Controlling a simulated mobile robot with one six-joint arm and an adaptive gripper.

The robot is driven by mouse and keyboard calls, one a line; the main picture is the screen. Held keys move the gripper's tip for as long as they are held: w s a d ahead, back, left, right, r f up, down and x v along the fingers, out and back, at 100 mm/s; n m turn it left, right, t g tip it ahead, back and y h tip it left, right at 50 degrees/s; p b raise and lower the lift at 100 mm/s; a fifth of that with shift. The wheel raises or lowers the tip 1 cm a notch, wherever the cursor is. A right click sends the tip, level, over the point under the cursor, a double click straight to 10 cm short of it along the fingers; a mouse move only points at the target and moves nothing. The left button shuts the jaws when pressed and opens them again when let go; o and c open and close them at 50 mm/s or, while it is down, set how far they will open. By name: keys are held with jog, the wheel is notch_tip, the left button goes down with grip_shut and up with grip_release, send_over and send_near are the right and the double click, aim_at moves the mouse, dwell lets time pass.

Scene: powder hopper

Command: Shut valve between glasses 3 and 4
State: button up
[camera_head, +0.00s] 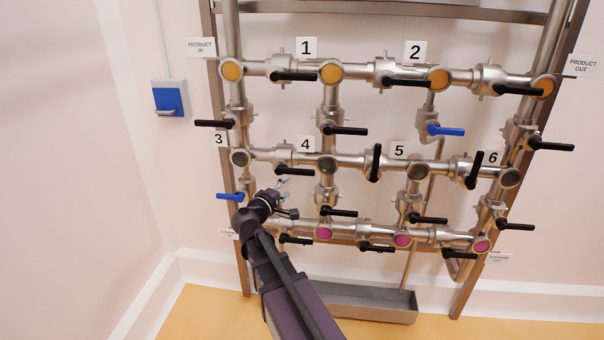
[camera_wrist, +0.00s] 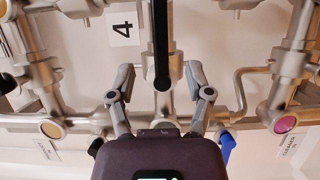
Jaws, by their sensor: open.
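The valve between glasses 3 and 4 has a steel body (camera_head: 283,157) and a black lever handle (camera_head: 296,171), which lies along the horizontal pipe. Glass 3 (camera_head: 240,157) is on its left and glass 4 (camera_head: 326,167) on its right. My gripper (camera_head: 284,195) is open and empty, just below and left of the handle in the head view. In the wrist view the handle (camera_wrist: 161,45) runs upright in the picture, centred between the open fingers of my gripper (camera_wrist: 161,77). I see no contact; the depth gap is unclear.
A blue handle (camera_head: 230,197) sits below glass 3, left of my arm; it also shows in the wrist view (camera_wrist: 227,147). Black handles stand near, above at glass 3 (camera_head: 214,123) and below glass 4 (camera_head: 338,211). A steel trough (camera_head: 365,300) lies below the pipes.

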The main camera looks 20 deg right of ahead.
aim_at(301, 173)
jog(key=x, duration=1)
jog(key=shift+w+d, duration=0.25)
jog(key=shift+d, duration=0.1)
